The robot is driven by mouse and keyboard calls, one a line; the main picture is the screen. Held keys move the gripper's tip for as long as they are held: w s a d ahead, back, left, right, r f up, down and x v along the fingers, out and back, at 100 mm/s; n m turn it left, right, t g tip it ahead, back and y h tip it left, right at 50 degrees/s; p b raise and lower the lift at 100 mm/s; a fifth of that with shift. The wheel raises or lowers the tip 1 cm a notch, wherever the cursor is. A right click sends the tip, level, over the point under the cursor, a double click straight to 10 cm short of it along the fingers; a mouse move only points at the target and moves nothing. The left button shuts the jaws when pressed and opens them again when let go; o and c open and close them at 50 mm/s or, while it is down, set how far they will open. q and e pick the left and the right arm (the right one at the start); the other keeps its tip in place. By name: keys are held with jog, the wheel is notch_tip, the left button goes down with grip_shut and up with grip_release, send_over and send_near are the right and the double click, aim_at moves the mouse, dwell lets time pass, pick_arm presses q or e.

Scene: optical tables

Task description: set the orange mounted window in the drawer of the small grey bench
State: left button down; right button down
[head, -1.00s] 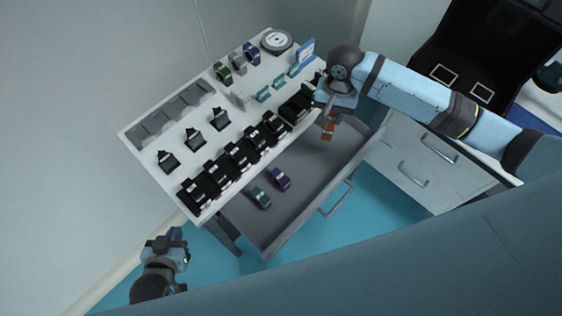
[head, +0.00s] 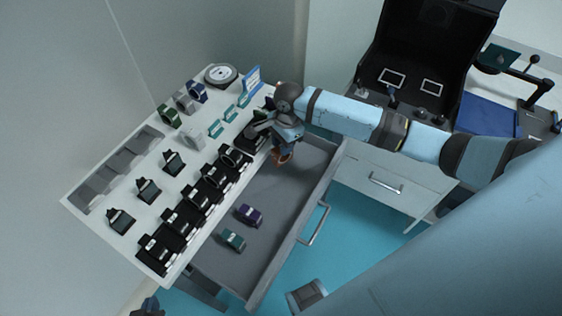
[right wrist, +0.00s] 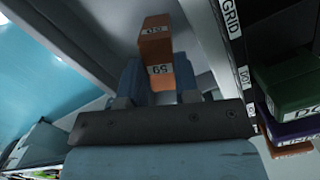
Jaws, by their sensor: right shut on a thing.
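The orange mounted window (head: 281,158) is in my right gripper (head: 283,148), over the far end of the open drawer. In the right wrist view the orange mount (right wrist: 155,48) with small labels sits between the two fingers (right wrist: 158,85). Whether it touches the drawer floor I cannot tell. The drawer (head: 268,205) of the small grey bench (head: 150,192) is pulled out. A purple mount (head: 249,214) and a teal mount (head: 233,239) lie in its nearer part. My left gripper (head: 148,308) shows only partly at the bottom edge; its jaws cannot be made out.
The bench top carries a row of black mounts (head: 197,201), several ring mounts (head: 168,115), a round disc (head: 221,75), a blue sign (head: 251,84) and a grey tray (head: 118,170). The drawer's middle floor is free. A cabinet (head: 385,180) stands to the right.

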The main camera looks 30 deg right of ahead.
aim_at(283, 160)
notch_tip(283, 160, down, 8)
jog(key=shift+r+b, duration=0.1)
jog(key=shift+b, duration=0.3)
jog(key=c, duration=1.1)
grip_release()
jog(key=r, duration=0.4)
jog(key=d+r+p, duration=0.1)
jog(key=r, duration=0.7)
jog(key=shift+w+d, duration=0.1)
jog(key=shift+d, duration=0.1)
